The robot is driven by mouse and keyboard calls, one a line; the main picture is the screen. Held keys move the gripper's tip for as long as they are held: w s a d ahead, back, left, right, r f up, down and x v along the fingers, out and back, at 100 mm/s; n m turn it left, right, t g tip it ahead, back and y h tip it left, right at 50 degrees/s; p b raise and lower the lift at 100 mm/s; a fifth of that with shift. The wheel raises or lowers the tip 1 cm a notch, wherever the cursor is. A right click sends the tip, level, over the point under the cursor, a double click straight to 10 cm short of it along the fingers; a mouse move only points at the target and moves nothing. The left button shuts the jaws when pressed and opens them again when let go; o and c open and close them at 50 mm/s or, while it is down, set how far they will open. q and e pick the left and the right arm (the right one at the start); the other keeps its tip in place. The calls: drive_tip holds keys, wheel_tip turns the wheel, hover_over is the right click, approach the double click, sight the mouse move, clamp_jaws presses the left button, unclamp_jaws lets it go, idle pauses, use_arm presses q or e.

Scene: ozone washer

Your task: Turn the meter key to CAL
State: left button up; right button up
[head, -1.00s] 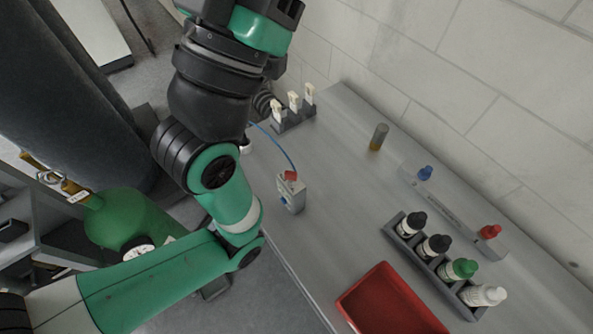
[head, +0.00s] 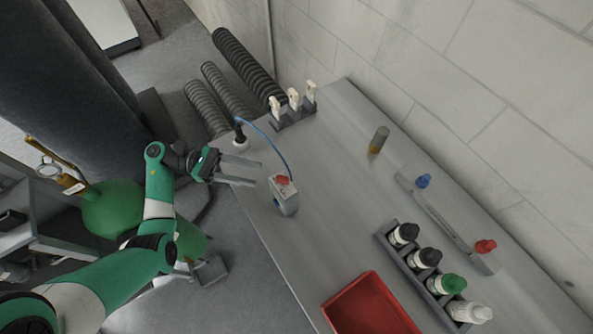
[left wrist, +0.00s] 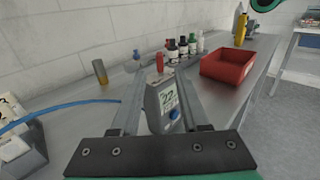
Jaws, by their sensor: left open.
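The meter (head: 287,203) is a small grey box standing on the bench near its left edge, with a red key (head: 282,180) on top. In the left wrist view the meter (left wrist: 152,108) shows a lit display with digits and a blue knob (left wrist: 174,113), and the red key (left wrist: 160,62) stands up from its top. Key markings are too small to read. My left gripper (head: 258,174) is open and empty, just left of the meter, its fingers pointing toward it. The meter appears between the fingers in the left wrist view. My right gripper is not in view.
A blue cable (head: 272,143) arches from a black probe (head: 239,135) to the meter. A rack with white pieces (head: 293,118) stands behind. A bottle rack (head: 413,262), red tray (head: 366,308) and amber vial (head: 378,140) are to the right. The bench between is clear.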

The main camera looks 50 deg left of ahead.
sight(283, 181)
use_arm(q)
drive_tip(key=p+x, duration=0.2)
drive_tip(key=x, duration=0.9)
drive_tip(key=shift+w+d+r, duration=0.1)
drive_tip(key=shift+w+d, duration=0.15)
clamp_jaws()
